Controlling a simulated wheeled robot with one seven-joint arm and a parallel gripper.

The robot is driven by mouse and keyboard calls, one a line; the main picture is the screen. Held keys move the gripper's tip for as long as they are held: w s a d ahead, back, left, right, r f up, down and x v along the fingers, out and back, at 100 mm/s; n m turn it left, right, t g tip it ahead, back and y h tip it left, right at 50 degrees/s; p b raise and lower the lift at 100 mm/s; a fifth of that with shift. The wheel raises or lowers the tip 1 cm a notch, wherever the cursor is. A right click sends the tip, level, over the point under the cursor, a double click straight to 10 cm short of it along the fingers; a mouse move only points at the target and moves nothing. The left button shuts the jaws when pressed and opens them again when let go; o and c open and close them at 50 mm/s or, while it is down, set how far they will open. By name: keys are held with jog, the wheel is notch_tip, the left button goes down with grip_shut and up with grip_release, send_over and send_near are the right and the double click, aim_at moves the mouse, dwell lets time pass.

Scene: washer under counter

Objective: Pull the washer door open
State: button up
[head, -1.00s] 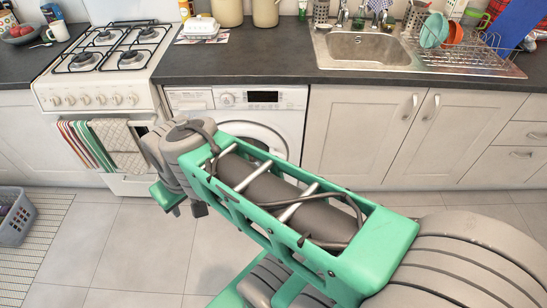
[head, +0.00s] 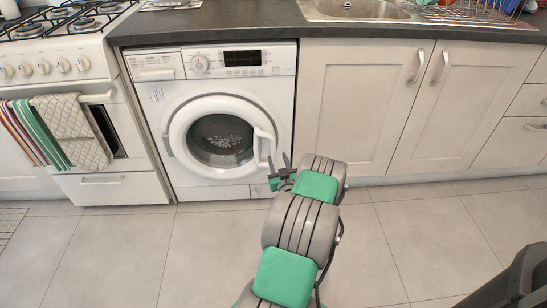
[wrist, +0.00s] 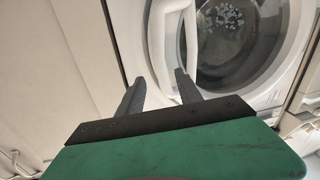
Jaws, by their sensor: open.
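The white washer (head: 200,183) stands under the counter, left of centre in the head view. Its round door (head: 184,135) looks shut, with a dark glass middle. A white bar handle (head: 264,147) is on the door's right edge. In the wrist view the handle (wrist: 157,38) runs upward beyond the fingers, its lower end seen between them. My gripper (head: 279,162) is open and empty, low by the handle's lower end. The two grey fingers also show in the wrist view (wrist: 160,80), on either side of that lower end. I cannot tell whether they touch it.
The stove (head: 110,190) with hanging towels stands left of the washer. Cabinets (head: 365,100) with bar handles are to the right. The dark counter (head: 215,22) runs above. The tiled floor (head: 130,250) in front of the washer is largely clear.

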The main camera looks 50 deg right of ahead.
aim_at(274, 149)
jog(key=x, duration=0.7)
jog(key=shift+w+d+r+b, duration=0.15)
jog(key=shift+w+b, duration=0.1)
jog(key=shift+b, duration=0.15)
jog(key=shift+c, duration=0.3)
grip_shut()
dwell(0.5)
